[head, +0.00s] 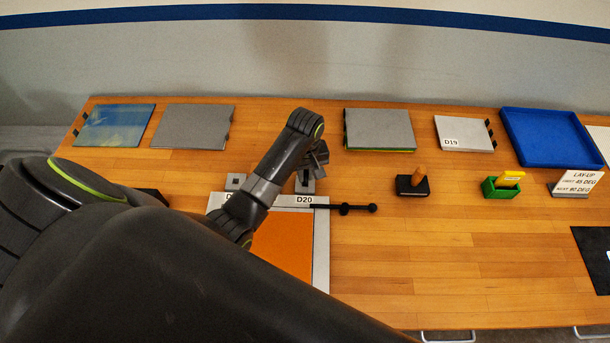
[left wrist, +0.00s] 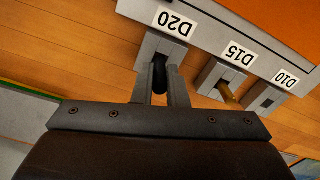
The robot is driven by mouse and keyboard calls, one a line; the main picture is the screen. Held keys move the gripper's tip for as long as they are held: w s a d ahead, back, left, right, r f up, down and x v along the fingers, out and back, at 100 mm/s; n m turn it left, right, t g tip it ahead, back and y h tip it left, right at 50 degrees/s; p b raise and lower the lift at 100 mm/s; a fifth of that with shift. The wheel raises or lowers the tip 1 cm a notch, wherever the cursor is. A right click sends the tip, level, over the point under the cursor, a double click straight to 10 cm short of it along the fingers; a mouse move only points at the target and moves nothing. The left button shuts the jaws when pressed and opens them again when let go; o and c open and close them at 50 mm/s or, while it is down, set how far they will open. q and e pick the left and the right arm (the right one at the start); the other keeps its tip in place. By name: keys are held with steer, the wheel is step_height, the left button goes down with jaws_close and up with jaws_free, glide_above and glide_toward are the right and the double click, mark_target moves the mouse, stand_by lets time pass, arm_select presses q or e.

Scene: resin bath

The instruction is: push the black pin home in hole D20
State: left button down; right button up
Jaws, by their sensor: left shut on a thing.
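In the left wrist view the D20 block (left wrist: 151,44) is a small grey block beside its D20 label (left wrist: 174,24). My left gripper (left wrist: 160,88) is at this block, its two fingers shut on the black pin (left wrist: 160,70). The pin's lower end is at the block; I cannot tell how deep it sits. In the head view the gripper (head: 317,160) is above the D20 block (head: 305,184), at the back edge of the white-bordered frame (head: 321,250). The fingers hide most of the pin there. My right gripper is not in view.
A black rod with knobs (head: 358,208) lies right of the D20 label. A wooden-handled black block (head: 413,185) stands farther right. Table in front is clear.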

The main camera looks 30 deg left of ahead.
arm_select(q)
step_height(320, 180, down, 2)
steer(key=shift+f, duration=0.3)
steer(key=c, duration=1.5)
jaws_free()
steer(key=shift+o, duration=0.2)
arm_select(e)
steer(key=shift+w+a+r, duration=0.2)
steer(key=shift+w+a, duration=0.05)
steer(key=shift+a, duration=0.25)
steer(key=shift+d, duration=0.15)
